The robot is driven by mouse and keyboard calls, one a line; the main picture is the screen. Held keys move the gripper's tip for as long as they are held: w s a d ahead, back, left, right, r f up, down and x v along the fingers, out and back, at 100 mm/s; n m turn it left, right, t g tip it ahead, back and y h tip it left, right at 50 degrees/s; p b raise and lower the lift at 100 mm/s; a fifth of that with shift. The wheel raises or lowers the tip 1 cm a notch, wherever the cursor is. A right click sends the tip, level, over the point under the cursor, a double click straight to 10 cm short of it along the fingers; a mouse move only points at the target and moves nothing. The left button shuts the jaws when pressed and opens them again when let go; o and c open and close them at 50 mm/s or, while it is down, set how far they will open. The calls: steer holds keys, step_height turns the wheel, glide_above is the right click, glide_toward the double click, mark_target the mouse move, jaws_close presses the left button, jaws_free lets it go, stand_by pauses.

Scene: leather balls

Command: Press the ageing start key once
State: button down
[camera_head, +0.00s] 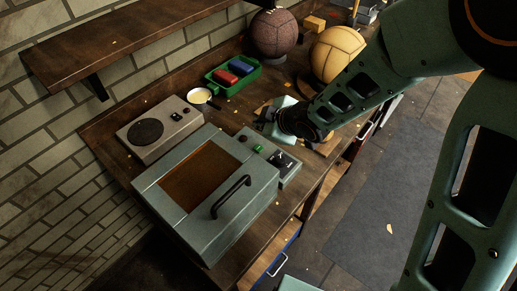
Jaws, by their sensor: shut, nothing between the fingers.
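The ageing oven (160,190) is a grey-green box with a brown window and a black bar handle on the workbench. On its right side is a narrow control panel (270,158) with a dark round part, a small green key (259,149) and a dark display. I take the green key for the start key; its lettering is too small to read. My gripper (264,119) is shut and empty, just behind the panel in the picture. It looks apart from the key, but its height above the bench is hard to tell.
A grey speaker-like device (158,130), a small cup (199,96) and a green tray (232,82) with red and blue blocks stand left of my arm. A brown ball (274,33) and a tan ball (338,54) are behind. A wooden shelf (130,38) juts out at upper left.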

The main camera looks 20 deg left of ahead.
mark_target(257, 149)
step_height(257, 149, down, 8)
steer(key=b, duration=0.6)
steer(key=shift+r, duration=0.1)
stand_by(1.0)
steer(key=shift+f+b, duration=0.4)
steer(key=shift+b, duration=0.25)
steer(key=shift+s+d+f+b, duration=0.1)
steer(key=shift+s+f+b, duration=0.1)
steer(key=shift+f+b, duration=0.25)
steer(key=shift+s+d+f+b, duration=0.1)
steer(key=shift+s+f+b, duration=0.15)
steer(key=shift+f, duration=0.2)
stand_by(0.7)
steer(key=shift+a+r+p, duration=0.25)
steer(key=shift+r+p, duration=0.1)
steer(key=shift+r, duration=0.2)
step_height(257, 149, up, 5)
steer(key=p, duration=0.3)
steer(key=shift+s+f+p, duration=0.1)
steer(key=shift+f+p, duration=0.1)
steer(key=shift+p, duration=0.15)
steer(key=shift+r+p, duration=0.45)
steer(key=shift+r, duration=0.05)
steer(key=shift+w, duration=0.2)
steer(key=shift+d, duration=0.1)
